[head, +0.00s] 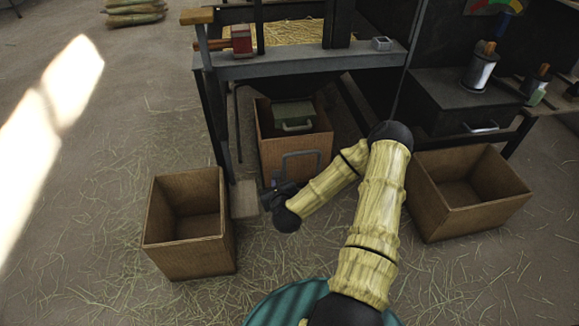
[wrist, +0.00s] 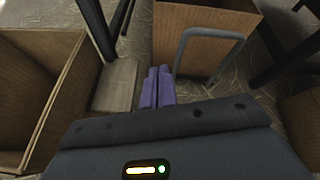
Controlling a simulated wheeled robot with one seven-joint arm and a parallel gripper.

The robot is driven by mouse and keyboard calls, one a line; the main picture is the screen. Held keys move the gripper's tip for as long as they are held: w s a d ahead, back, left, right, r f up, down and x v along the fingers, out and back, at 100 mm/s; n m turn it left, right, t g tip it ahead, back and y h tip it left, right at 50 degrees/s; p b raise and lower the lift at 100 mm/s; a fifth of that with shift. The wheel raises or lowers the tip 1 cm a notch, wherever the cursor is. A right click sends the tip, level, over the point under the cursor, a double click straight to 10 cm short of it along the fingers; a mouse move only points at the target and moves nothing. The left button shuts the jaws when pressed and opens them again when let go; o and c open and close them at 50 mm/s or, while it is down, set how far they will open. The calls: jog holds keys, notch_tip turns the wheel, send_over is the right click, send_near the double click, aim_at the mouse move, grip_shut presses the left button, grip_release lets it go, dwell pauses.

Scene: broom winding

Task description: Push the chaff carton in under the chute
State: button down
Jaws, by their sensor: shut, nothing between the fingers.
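A brown open carton (head: 295,148), which I take as the chaff carton, stands partly under the bench, below the dark chute (head: 285,84). A green part with a pale handle (head: 293,115) shows at its mouth. My gripper (head: 272,193) is low, in front and to the left of the carton, shut and empty.
Another open carton (head: 188,255) stands left of my gripper, and one (head: 475,213) stands at right. A pale block (head: 244,199) lies by the bench leg (head: 214,130), close to my gripper. Straw-strewn floor is open at front left.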

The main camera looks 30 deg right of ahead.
jog(key=d+m+h, duration=0.1)
jog(key=m, duration=0.1)
jog(key=d+f+m+h, duration=0.1)
jog(key=m, duration=0.1)
jog(key=s+d+m, duration=0.1)
jog(key=d+m, duration=0.1)
jog(key=shift+s+f+g+h, duration=0.1)
jog(key=shift+f+g+h, duration=0.2)
jog(key=shift+f+h, duration=0.1)
jog(key=shift+b, duration=0.3)
jog(key=r+b+x, duration=0.2)
jog(key=b+x, duration=0.5)
jog(key=x, duration=0.6)
jog(key=shift+w+d+b, duration=0.25)
jog(key=shift+w+b, duration=0.1)
jog(key=shift+w, duration=0.15)
